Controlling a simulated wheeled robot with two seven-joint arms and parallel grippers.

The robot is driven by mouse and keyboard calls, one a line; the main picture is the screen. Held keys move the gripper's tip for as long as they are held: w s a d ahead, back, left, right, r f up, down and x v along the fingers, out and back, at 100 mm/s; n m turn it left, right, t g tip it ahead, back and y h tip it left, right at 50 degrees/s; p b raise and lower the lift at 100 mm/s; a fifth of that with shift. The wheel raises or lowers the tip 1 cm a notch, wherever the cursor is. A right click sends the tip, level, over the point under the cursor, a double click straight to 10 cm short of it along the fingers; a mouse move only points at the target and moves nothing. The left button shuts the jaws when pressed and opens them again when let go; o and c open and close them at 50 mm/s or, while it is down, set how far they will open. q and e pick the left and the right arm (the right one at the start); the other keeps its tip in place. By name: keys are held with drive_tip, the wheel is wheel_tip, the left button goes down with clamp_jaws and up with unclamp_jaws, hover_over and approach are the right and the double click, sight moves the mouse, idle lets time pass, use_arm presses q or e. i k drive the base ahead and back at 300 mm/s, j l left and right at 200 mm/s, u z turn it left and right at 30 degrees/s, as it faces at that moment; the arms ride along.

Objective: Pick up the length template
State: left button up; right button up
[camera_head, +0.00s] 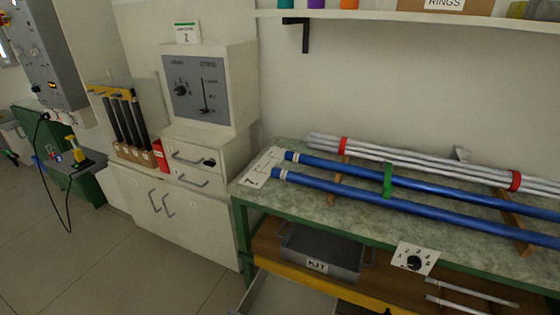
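I cannot tell for sure which thing is the length template. A flat white piece with dark marks (262,168) lies on the left end of the workbench (360,205), by the ends of the rods. Two long blue rods (350,194) lie across wooden supports on the bench, with a green clip (388,180) at the far one. Behind them lies a bundle of white rods (420,161) with red bands. Neither of my grippers is in view.
A white cabinet (185,205) with a control panel stands left of the bench. Dark rods (125,120) stand in a rack. The floor (130,270) is clear.

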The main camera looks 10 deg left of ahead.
sight(258, 175)
drive_tip(key=i+j+z, duration=0.15)
drive_tip(key=j+z, duration=0.25)
drive_tip(key=j, duration=0.3)
drive_tip(key=i+j+z, duration=0.1)
drive_tip(key=j+z, duration=0.3)
drive_tip(key=j, duration=0.3)
drive_tip(key=j+z, duration=0.4)
drive_tip(key=j, duration=0.3)
drive_tip(key=k+j+z, duration=0.2)
drive_tip(key=j+z, duration=0.25)
drive_tip(key=j, duration=0.25)
